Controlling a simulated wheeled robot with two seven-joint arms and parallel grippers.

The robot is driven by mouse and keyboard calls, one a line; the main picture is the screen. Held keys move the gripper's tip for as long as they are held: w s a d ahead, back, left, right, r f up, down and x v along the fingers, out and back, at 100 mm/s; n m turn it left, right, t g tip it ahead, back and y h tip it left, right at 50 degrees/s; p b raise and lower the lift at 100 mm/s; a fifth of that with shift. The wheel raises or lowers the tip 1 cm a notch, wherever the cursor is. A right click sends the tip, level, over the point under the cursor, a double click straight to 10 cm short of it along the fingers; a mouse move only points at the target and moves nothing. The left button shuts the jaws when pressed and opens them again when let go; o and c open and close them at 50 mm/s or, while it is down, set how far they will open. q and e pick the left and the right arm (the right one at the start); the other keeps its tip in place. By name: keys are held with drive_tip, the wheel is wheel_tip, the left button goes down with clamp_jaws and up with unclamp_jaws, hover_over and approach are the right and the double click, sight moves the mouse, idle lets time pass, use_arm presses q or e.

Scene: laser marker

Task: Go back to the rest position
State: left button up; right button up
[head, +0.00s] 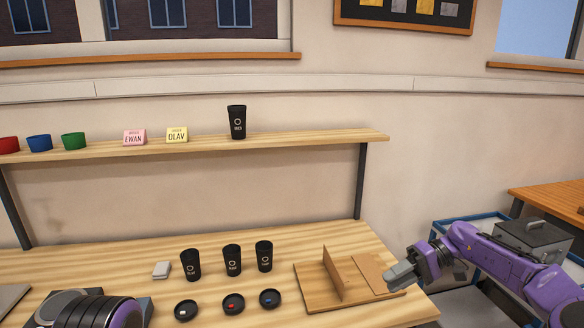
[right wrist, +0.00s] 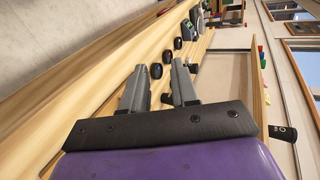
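My right gripper (head: 400,277) is over the right end of the wooden table, beside a wooden stand (head: 332,282) with an upright divider and a brown panel. In the right wrist view my right gripper (right wrist: 158,68) has its two fingers apart, with nothing seen between them. A purple and black part of my left arm (head: 118,312) shows at the lower left in the head view. My left gripper itself is not seen.
Three black cups (head: 232,260) stand on the table behind three dark dishes (head: 233,303). The shelf (head: 300,139) above holds another black cup (head: 237,122), name cards (head: 134,137) and coloured bowls (head: 39,143). A grey metal box (head: 535,240) is at the right.

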drive_tip(key=s+a+f+m+h+b, duration=0.1)
drive_tip(key=s+a+f+m, duration=0.15)
drive_tip(key=a+f, duration=0.5)
drive_tip(key=s+a+f+m+h+b, duration=0.1)
drive_tip(key=a+f+m+b, duration=0.3)
drive_tip(key=f, duration=0.7)
drive_tip(key=s+a+f+m+t+h, duration=0.1)
drive_tip(key=s+a+f+h, duration=0.1)
drive_tip(key=s+f, duration=0.55)
drive_tip(key=s+a+f+t+h, duration=0.15)
drive_tip(key=s+f, duration=0.25)
drive_tip(key=f, duration=0.6)
drive_tip(key=s+d+f+h+b, duration=0.25)
drive_tip(key=s+d+f, duration=0.2)
drive_tip(key=s, duration=0.35)
drive_tip(key=s+d+f+h+b, duration=0.1)
drive_tip(key=s+d+f+h, duration=0.35)
drive_tip(key=s, duration=0.25)
drive_tip(key=s+d+r+t+h+b, duration=0.1)
drive_tip(key=s+d+r+t+h, duration=0.2)
drive_tip(key=s+d, duration=0.6)
drive_tip(key=shift+d+r+m, duration=0.35)
drive_tip(key=shift+d+r, duration=0.55)
